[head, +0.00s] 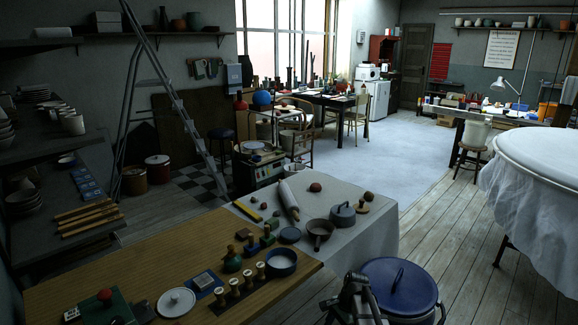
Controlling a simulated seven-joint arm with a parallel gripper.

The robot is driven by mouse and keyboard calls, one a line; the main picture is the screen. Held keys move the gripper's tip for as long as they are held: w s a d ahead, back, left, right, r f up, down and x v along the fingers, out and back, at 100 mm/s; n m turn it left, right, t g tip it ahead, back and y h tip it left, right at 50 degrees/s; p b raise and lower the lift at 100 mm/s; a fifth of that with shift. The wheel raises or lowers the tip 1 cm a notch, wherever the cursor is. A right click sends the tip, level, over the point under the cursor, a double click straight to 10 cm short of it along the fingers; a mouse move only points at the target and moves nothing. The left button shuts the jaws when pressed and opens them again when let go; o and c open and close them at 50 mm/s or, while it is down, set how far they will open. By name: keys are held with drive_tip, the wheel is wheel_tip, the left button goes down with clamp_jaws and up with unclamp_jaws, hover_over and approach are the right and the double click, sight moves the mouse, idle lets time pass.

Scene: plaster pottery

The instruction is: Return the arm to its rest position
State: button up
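My gripper (356,284) shows small and dark at the bottom edge, right of the wooden table's front corner. It is in front of a large blue lidded pot (400,286) and partly overlaps its left side. The fingers are too dark and small to tell whether they are open or shut. No held object can be made out. Most of the arm is out of the picture.
The wooden table (150,262) holds a blue bowl (281,263), a white lid (176,302) and several small items. A cloth-covered table (352,247) behind it holds a rolling pin (289,200) and pans. A sheeted round table (540,210) stands right. Plank floor (440,240) between is clear.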

drive_tip(key=s+f+n+g+h, duration=0.1)
drive_tip(key=s+f+n+g, duration=0.15)
drive_tip(key=s+f, duration=0.7)
drive_tip(key=s+f+n+g, duration=0.1)
drive_tip(key=s+f+n, duration=0.35)
drive_tip(key=s, duration=0.75)
drive_tip(key=s+f+n+g+h, duration=0.1)
drive_tip(key=s+f, duration=0.3)
drive_tip(key=s, duration=0.7)
drive_tip(key=s+d+f+n+g+h, duration=0.1)
drive_tip(key=s+f+n, duration=0.3)
drive_tip(key=s, duration=0.6)
drive_tip(key=shift+s+d, duration=0.3)
drive_tip(key=shift+s, duration=0.05)
